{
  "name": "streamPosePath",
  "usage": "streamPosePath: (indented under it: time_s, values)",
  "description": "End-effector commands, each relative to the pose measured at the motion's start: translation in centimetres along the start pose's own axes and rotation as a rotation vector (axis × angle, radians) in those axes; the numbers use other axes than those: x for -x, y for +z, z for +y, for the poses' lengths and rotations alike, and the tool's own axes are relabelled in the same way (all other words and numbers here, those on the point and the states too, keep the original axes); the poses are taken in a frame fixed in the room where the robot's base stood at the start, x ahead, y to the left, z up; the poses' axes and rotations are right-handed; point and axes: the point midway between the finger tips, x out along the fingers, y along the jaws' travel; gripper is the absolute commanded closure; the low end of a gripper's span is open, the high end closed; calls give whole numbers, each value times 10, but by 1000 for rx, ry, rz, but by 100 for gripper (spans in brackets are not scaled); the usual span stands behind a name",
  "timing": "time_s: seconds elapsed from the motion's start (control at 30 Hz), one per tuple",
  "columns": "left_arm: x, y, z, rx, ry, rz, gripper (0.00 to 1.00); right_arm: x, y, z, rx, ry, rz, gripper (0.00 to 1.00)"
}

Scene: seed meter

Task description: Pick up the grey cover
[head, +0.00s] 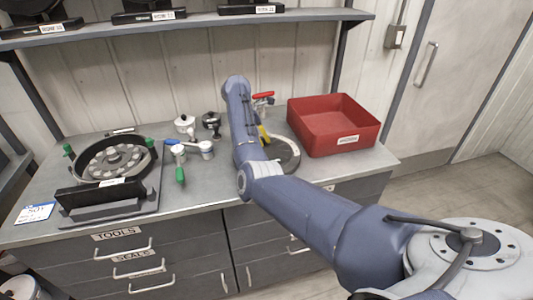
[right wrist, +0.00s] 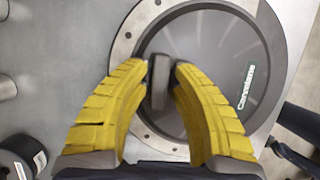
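The grey cover (right wrist: 205,50) is a round dark disc with white lettering and a raised bar handle (right wrist: 160,85) at its middle. It lies inside a paler ring with small bolts in the right wrist view. In the head view the cover (head: 284,152) lies on the bench, partly hidden by my right arm. My right gripper (right wrist: 162,70) has yellow fingers, one on each side of the handle, with narrow gaps visible between fingers and bar. In the head view only a little yellow of it shows past the arm. My left gripper is not in view.
A red bin (head: 333,125) stands just right of the cover. A red-handled item (head: 263,97) is behind my arm. Small white and black parts (head: 211,121) and a green-handled tool (head: 180,172) lie left. A round plate assembly (head: 113,163) stands further left. A shelf (head: 200,27) runs above.

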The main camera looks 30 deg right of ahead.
Motion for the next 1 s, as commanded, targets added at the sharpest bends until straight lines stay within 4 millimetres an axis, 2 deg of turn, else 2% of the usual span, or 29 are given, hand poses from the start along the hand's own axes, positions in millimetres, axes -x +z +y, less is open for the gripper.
streamPosePath:
  time_s: [0.03,0.2,0.63,0.83,1.0]
  values:
    - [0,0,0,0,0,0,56,0,0,0,0,0,0,84]
    - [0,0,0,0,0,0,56,0,0,0,0,0,0,100]
    - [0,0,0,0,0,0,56,6,2,1,0,2,0,100]
    - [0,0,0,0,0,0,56,30,12,1,-3,5,1,100]
    - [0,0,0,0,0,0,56,66,26,1,-3,6,2,100]
